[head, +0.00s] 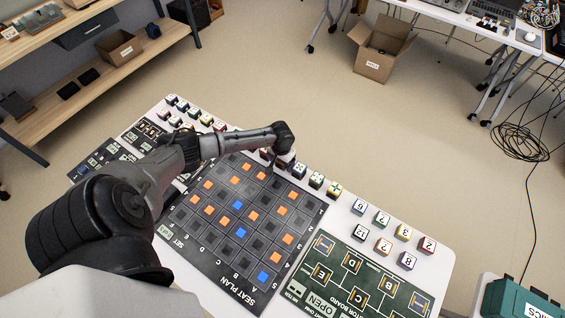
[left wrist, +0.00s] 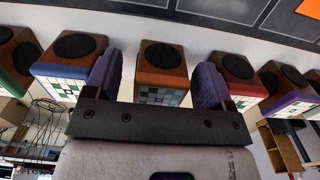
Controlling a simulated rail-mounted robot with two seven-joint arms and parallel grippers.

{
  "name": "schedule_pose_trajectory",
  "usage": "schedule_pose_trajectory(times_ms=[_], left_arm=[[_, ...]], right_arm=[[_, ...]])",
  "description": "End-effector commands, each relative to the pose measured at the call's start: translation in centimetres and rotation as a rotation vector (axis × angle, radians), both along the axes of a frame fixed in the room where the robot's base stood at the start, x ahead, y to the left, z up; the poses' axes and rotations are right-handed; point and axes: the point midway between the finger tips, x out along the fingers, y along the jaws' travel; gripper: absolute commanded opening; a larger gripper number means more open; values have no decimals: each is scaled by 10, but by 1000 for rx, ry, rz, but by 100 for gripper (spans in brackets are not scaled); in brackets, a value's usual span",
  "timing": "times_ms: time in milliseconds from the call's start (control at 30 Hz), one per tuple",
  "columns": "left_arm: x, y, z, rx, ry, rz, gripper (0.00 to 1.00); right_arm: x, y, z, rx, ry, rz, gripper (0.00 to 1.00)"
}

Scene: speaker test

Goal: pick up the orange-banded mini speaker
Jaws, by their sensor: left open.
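In the left wrist view, a wooden mini speaker (left wrist: 163,56) with a round black top, an orange-looking band and a checkered face shows between my fingers. My left gripper (left wrist: 156,82) is open, with one purple-grey finger to each side of this speaker. A gap shows at the left finger; the right finger appears very close to the speaker. I cannot tell whether the fingertips reach fully around it. In the head view, my left gripper (head: 284,160) is low at the table's far edge, over the row of small cubes, and hides what is under it. My right gripper is not in view.
In the left wrist view, a blue-banded speaker (left wrist: 70,62) and a red-banded one (left wrist: 236,70) stand close on either side. A purple-banded speaker (left wrist: 284,86) is farther right. In the head view, the seat plan board (head: 225,262) lies beside the row, with numbered cubes (head: 383,246) at right.

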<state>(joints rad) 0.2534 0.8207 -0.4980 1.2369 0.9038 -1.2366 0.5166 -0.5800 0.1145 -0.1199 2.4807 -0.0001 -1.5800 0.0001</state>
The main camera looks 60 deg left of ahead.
Motion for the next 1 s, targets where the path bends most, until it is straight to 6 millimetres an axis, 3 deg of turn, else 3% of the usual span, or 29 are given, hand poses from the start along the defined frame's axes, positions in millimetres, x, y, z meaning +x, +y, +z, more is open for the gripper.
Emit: schedule_pose_trajectory(times_ms=[133, 400, 1000], left_arm=[[0, 0, -10, 0, 0, 0, 77], [0, 0, -11, 0, -1, -1, 77], [0, 0, -11, 1, 0, -1, 21]], right_arm=[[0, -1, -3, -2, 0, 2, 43], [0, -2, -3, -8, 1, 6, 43], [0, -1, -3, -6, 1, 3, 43]])
